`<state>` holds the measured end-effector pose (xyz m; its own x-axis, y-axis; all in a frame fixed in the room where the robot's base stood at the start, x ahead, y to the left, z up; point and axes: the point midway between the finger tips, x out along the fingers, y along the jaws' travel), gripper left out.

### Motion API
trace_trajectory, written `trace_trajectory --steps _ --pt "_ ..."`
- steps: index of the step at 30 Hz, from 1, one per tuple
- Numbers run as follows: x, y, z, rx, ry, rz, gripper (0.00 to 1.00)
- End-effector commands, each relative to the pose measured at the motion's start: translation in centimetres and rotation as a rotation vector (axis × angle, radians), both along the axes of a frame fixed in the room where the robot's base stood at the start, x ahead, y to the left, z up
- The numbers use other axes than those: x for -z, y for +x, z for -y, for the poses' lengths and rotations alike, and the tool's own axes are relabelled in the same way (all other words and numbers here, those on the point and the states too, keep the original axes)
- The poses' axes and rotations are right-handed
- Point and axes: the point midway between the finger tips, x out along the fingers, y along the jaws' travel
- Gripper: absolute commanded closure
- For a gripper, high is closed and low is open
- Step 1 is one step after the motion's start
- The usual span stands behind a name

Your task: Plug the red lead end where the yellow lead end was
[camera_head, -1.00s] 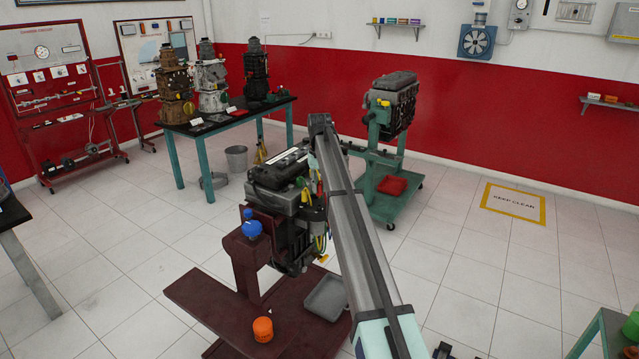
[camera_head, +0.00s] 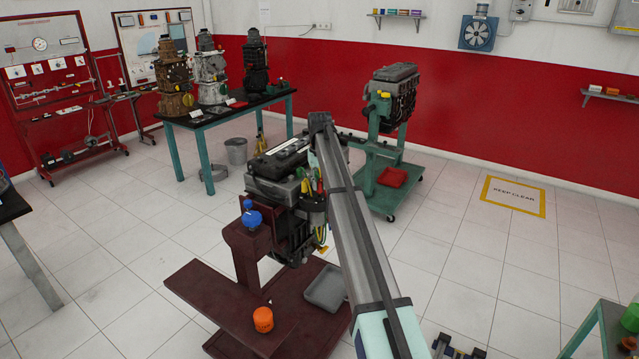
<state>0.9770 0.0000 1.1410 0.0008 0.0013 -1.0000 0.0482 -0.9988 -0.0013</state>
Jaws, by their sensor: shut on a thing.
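The engine (camera_head: 290,215) on the dark red stand is in the middle of the head view. Small red (camera_head: 319,186) and yellow (camera_head: 304,186) pieces, perhaps lead ends, show at its right side by my arm. Another small yellow piece (camera_head: 322,249) shows lower on that side. They are too small to tell which is plugged or loose. My arm rises from the bottom, right of the engine, to a bend above it.
A second engine (camera_head: 393,95) on a green stand is behind, right. A table (camera_head: 228,112) with several engines is at back left.

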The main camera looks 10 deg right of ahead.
Motion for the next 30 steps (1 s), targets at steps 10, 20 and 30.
trace_trajectory --steps 10,20,30 --pt "0.3 0.0 0.0 0.000 0.000 0.000 1.00" --pt "1.1 0.0 0.0 0.000 0.000 0.000 1.00" --pt "1.2 0.0 0.0 0.000 0.000 0.000 1.00"
